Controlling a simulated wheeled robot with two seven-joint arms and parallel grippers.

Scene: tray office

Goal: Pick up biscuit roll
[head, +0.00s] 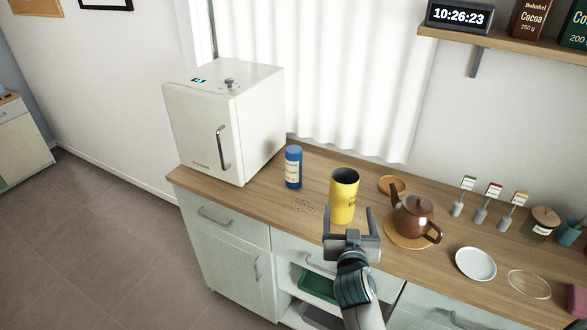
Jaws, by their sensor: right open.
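A blue roll with a cream label (293,168), which looks like the biscuit roll, stands upright on the wooden counter (255,203) to the right of the white cabinet box. Its print is too small to read. My right gripper (348,213) is open, with its two fingers pointing towards the back of the counter. It is to the right of the blue roll and nearer the front, apart from it. A yellow can (343,196) with a dark top stands just beyond the fingers; I cannot tell whether they touch it. My left gripper is not in view.
The white box (227,120) stands left of the roll. Crumbs (303,207) lie in front of the roll. A brown teapot (413,215) stands right of the yellow can, with a white plate (475,263) further right. A shelf (510,39) hangs above.

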